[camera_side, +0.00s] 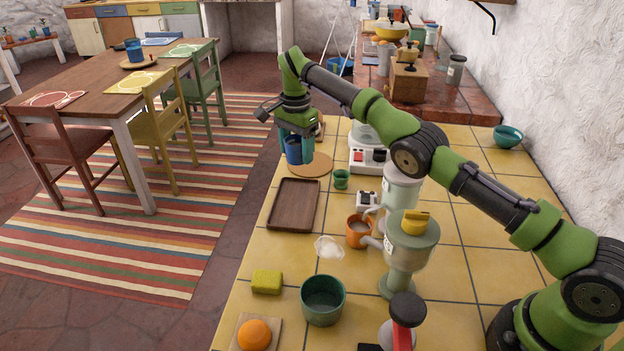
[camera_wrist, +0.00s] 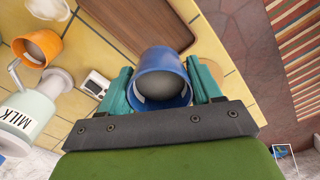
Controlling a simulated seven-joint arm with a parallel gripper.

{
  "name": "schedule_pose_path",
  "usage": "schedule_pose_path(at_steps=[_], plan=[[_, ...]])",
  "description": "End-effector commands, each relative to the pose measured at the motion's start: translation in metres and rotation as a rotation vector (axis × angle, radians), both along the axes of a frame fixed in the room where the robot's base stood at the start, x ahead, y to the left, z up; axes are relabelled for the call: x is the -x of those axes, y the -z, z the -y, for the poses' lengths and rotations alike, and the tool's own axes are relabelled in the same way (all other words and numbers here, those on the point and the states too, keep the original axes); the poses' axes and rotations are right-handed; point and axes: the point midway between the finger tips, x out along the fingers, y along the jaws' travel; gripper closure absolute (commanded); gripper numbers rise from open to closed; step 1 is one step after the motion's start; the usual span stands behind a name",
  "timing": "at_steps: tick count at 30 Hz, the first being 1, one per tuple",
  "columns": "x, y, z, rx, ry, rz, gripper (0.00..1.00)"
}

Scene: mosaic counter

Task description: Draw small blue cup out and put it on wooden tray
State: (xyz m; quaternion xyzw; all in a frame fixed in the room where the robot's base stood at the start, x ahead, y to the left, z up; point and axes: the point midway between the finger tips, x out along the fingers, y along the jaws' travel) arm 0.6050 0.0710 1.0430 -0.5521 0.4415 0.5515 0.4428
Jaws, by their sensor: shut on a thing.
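The small blue cup (camera_side: 292,151) is held between the two teal fingers of my gripper (camera_side: 298,146) at the far left edge of the counter. In the wrist view the blue cup (camera_wrist: 160,64) sits between the fingers of my gripper (camera_wrist: 161,86), with its grey inside facing the camera. The wooden tray (camera_side: 294,204) is a dark rectangle lying empty on the yellow tiles, nearer than the cup. It also shows beyond the cup in the wrist view (camera_wrist: 146,27). I cannot tell exactly how high the cup is above the counter.
A round wooden board (camera_side: 314,168) lies beside and behind the cup. A small green cup (camera_side: 341,179) and an orange mug (camera_side: 358,231) stand right of the tray. A white blob (camera_side: 328,248) and yellow sponge (camera_side: 267,281) lie nearer.

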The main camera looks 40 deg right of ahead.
Motion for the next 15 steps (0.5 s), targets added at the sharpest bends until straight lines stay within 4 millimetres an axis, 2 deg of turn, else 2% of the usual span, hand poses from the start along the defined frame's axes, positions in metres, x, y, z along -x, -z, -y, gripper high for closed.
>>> schedule_pose_path(at_steps=[15], plan=[[0.0011, 0.0027, -0.0005, 0.000, 0.003, -0.002, 0.72]])
